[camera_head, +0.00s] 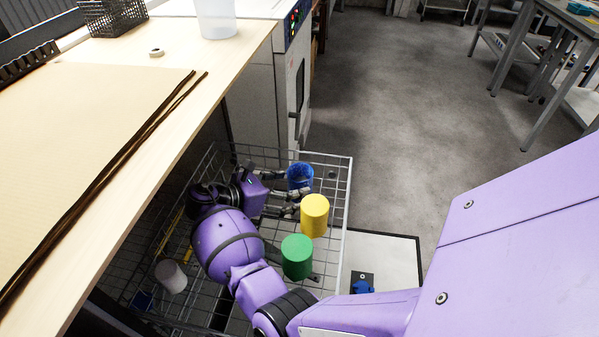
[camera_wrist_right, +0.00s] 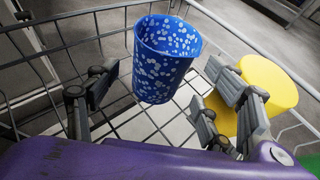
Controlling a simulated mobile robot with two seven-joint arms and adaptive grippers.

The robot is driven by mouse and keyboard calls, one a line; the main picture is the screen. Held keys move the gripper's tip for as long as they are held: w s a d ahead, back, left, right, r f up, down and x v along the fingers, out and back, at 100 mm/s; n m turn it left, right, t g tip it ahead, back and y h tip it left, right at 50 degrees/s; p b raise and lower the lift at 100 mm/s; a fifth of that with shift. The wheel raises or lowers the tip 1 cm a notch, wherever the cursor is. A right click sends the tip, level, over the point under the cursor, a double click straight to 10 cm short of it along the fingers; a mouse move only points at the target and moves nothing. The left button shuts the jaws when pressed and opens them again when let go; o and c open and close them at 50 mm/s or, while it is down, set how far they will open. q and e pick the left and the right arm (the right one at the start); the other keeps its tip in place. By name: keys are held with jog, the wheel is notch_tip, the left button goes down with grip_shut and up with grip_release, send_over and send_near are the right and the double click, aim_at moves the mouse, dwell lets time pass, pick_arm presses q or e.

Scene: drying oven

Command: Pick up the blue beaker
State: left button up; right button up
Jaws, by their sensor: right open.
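The blue beaker (camera_head: 300,177) stands in a wire basket at its far right part, beyond my right gripper. In the right wrist view the beaker (camera_wrist_right: 165,60) is blue with white speckles, open at the top and slightly tilted in the picture. My right gripper (camera_head: 279,190) is open and empty. In the right wrist view its fingers (camera_wrist_right: 162,88) show to the left and right of the beaker, with a gap on each side. The beaker appears ahead of the fingertips, not gripped. My left gripper is not in view.
The wire basket (camera_head: 342,190) also holds a yellow cylinder (camera_head: 314,216), close to the right finger, a green cylinder (camera_head: 296,258) and a whitish cup (camera_head: 170,276). The wooden counter (camera_head: 150,105) overhangs on the left. A white oven (camera_head: 285,85) stands behind. Open floor lies right.

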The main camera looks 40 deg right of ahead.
jog(key=x, duration=0.4)
jog(key=shift+d+r, duration=0.1)
jog(key=shift+d, duration=0.2)
jog(key=c, duration=1.2)
jog(key=shift+r, duration=0.1)
jog(key=shift+c, duration=0.9)
jog(key=shift+r, duration=0.1)
